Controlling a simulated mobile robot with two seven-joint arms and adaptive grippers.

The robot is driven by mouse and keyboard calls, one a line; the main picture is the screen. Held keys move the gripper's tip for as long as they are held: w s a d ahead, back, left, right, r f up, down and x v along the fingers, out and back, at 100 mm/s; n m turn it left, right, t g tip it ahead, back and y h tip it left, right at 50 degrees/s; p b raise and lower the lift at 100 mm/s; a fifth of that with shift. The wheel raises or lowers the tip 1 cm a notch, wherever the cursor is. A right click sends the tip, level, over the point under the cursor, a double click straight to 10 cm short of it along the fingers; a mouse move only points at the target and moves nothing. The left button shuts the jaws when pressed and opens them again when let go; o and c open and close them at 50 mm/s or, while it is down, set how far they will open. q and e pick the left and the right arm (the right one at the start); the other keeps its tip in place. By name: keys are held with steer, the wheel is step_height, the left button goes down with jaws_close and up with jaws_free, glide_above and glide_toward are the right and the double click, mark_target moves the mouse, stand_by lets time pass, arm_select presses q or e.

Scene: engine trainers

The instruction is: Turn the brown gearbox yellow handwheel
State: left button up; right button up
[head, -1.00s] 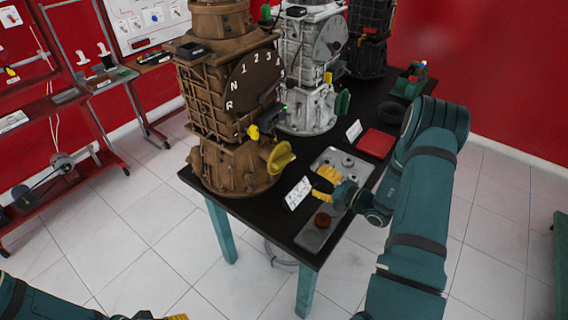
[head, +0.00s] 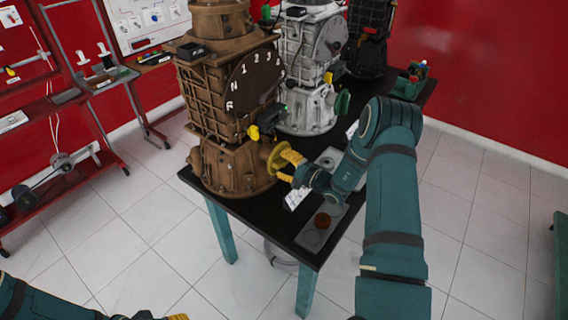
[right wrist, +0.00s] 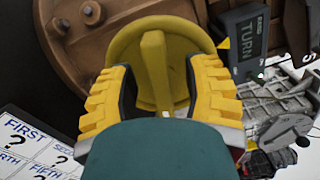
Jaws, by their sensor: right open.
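The brown gearbox (head: 232,110) stands upright on the black table. Its yellow handwheel (head: 275,157) sits low on its right side. In the right wrist view the handwheel (right wrist: 153,60) is a round disc with a raised bar across its middle. My right gripper (head: 287,166) is at the handwheel, its yellow fingers pointing at it. In the right wrist view the open fingers (right wrist: 160,88) stand on either side of the bar, with gaps showing; contact cannot be made out. My left gripper (head: 165,317) shows only as a yellow bit at the bottom edge.
A grey gearbox (head: 308,75) with a green handwheel (head: 342,103) stands behind. A question card (head: 297,196) and a grey tray (head: 312,238) lie on the black table (head: 275,222). A dark box marked TURN (right wrist: 246,40) is close right of the yellow handwheel.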

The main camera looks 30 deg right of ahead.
steer(key=shift+o, duration=0.2)
jaws_close()
steer(key=shift+m, duration=0.4)
steer(key=m, duration=0.1)
steer(key=m+b, duration=0.1)
steer(key=m, duration=0.1)
steer(key=shift+d+r, duration=0.1)
steer(key=shift+r, duration=0.1)
steer(key=m, duration=0.4)
steer(key=shift+w+d+r+m, duration=0.1)
steer(key=shift+d+r+m, duration=0.1)
steer(key=shift+m, duration=0.1)
steer(key=m, duration=0.2)
steer(key=shift+w+d+r+m, duration=0.1)
steer(key=shift+r+m, duration=0.05)
steer(key=shift+m, duration=0.15)
steer(key=m+p, duration=0.1)
steer(key=m, duration=0.2)
steer(key=shift+d+m, duration=0.15)
steer(key=shift+m, duration=0.25)
steer(key=m, duration=0.2)
steer(key=m+p, duration=0.2)
steer(key=m, duration=0.1)
steer(key=shift+w+d+m, duration=0.2)
steer(key=shift+d+m, duration=0.1)
steer(key=shift+m, duration=0.3)
